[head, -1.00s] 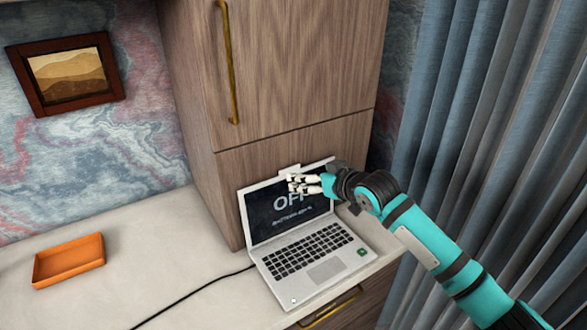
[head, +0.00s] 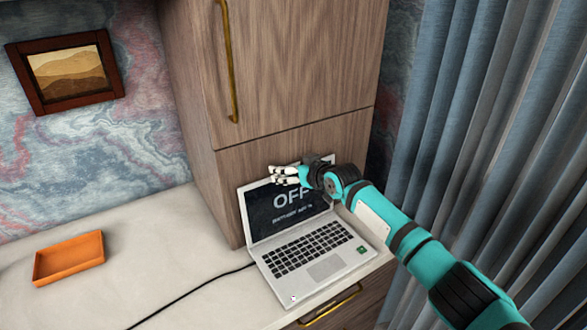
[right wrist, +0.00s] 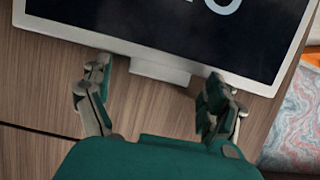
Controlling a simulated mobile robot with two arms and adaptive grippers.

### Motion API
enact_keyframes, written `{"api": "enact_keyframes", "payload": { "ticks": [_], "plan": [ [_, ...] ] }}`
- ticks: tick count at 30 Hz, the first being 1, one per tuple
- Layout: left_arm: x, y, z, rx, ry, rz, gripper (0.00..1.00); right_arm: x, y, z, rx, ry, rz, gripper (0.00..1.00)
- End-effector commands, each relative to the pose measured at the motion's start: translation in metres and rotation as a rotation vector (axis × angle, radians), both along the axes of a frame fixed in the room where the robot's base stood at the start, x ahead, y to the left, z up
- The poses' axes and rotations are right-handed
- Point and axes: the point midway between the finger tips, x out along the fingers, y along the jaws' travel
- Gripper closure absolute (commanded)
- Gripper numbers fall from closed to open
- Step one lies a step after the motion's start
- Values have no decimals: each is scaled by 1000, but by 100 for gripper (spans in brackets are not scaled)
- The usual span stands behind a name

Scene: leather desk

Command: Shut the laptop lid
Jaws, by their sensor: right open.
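The silver laptop stands open on the desk in the head view, with its keyboard base (head: 312,262) flat and its lid (head: 262,222) upright. The dark screen shows "OFF" in large letters. My right gripper (head: 284,176) is open at the lid's top edge, overlapping it in the head view. In the right wrist view the lid's top edge (right wrist: 120,48) crosses the upper part, and the two fingers of the gripper (right wrist: 160,90) are spread on either side of a small tab on that edge. I cannot tell whether they touch the lid. My left gripper is not in view.
A wooden cabinet (head: 290,70) with a brass handle rises just behind the laptop. An orange tray (head: 68,260) lies on the pale desk (head: 160,245) at the left. A black cable (head: 195,290) runs from the laptop's left side. Blue-grey curtains (head: 480,110) hang at the right.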

Motion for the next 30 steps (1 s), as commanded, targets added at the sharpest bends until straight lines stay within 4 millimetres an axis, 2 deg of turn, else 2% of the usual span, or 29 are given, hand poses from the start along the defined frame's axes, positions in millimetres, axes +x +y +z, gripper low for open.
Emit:
{"api": "enact_keyframes", "payload": {
  "ticks": [4,23,30],
  "plan": [
    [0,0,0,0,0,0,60,0,0,0,0,0,0,12],
    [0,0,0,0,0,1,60,0,0,0,0,1,0,94],
    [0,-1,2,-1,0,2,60,-5,-4,-1,14,-16,-1,94]
  ]
}}
